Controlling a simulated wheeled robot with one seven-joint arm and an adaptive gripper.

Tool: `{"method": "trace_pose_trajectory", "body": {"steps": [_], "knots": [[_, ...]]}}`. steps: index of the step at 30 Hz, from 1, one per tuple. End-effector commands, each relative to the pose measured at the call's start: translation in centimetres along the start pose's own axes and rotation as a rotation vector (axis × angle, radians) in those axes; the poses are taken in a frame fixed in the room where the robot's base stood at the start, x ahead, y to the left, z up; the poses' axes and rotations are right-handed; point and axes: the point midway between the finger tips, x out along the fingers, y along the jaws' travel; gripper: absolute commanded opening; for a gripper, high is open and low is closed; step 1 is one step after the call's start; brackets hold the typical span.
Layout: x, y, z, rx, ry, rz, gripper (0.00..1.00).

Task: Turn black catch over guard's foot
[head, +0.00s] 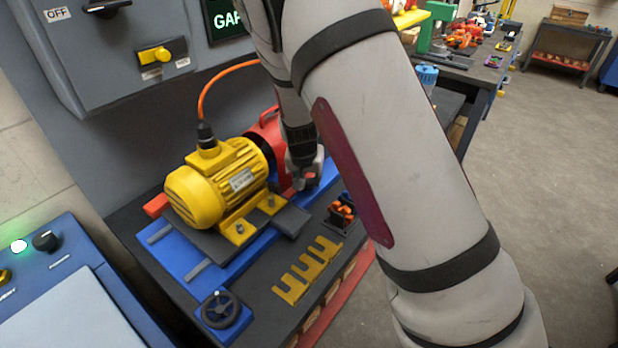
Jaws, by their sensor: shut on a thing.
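The red guard (267,128) stands behind the yellow motor (215,185), partly hidden by the motor and my arm. My gripper (306,183) points down at the guard's right lower side, close above the blue base (325,170). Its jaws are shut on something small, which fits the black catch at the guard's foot. The catch is hidden by the fingers, so its angle to the foot cannot be told.
An orange cable runs from the motor's top. A black handwheel (220,309) is at the base's front end. Yellow slotted shims (307,268) and a small orange-and-black item (342,212) lie on the dark bench. A grey control cabinet (125,45) stands behind.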

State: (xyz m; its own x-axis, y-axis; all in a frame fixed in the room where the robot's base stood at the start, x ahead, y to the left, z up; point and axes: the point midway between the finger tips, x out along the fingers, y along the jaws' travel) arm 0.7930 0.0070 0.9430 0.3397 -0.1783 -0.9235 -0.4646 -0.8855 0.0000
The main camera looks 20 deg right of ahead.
Motion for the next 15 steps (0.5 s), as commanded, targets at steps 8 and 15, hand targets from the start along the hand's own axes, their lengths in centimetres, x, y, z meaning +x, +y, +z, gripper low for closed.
{"method": "trace_pose_trajectory", "body": {"steps": [8, 15], "knots": [[0.05, -0.01, 0.07, 0.003, -0.002, 0.001, 0.00], [0.06, -0.01, 0.08, 0.003, -0.002, 0.001, 0.48]]}}
